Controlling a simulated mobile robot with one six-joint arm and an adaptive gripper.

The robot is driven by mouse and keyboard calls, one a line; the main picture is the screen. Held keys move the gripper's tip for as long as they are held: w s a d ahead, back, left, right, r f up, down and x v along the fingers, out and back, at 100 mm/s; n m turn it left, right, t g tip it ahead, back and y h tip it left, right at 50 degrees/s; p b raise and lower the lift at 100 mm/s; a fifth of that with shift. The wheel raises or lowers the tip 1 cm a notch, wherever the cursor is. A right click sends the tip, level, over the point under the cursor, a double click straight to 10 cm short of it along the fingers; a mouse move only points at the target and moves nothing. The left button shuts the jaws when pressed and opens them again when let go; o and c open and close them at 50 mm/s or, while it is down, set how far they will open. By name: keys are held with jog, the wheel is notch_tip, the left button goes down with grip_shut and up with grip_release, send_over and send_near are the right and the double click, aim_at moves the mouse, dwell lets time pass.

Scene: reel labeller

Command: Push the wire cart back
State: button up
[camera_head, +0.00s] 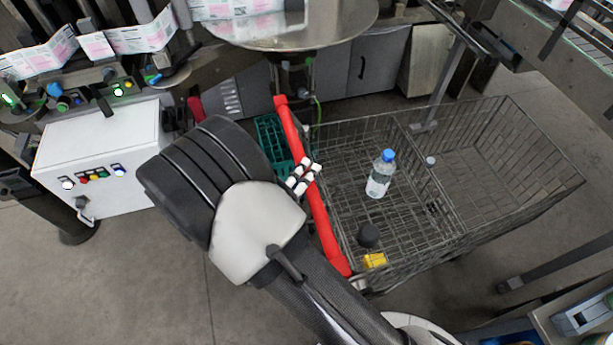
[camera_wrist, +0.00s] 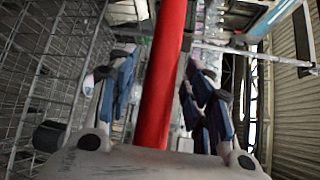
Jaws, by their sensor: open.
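The wire cart (camera_head: 470,215) is a grey mesh cart with a long red handle bar (camera_head: 325,222) along its left side. My gripper (camera_head: 303,177) is at the middle of the red bar, and my arm covers part of the view below it. In the wrist view the red bar (camera_wrist: 163,75) runs between the two spread fingers of my gripper (camera_wrist: 160,100), with a gap on each side. The fingers are open around the bar. The cart's mesh wall (camera_wrist: 60,70) is at the left of that view.
In the cart are a bottle with a blue cap (camera_head: 380,178), a dark round item (camera_head: 368,235) and a yellow box (camera_head: 375,260). A green crate (camera_head: 272,138) is beside the handle. A round metal table (camera_head: 300,28) and a white control box (camera_head: 100,155) stand nearby. Bare floor lies below left.

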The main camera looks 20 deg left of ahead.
jog(key=shift+w+d, duration=0.15)
jog(key=shift+w, duration=0.4)
grip_shut()
dwell(0.5)
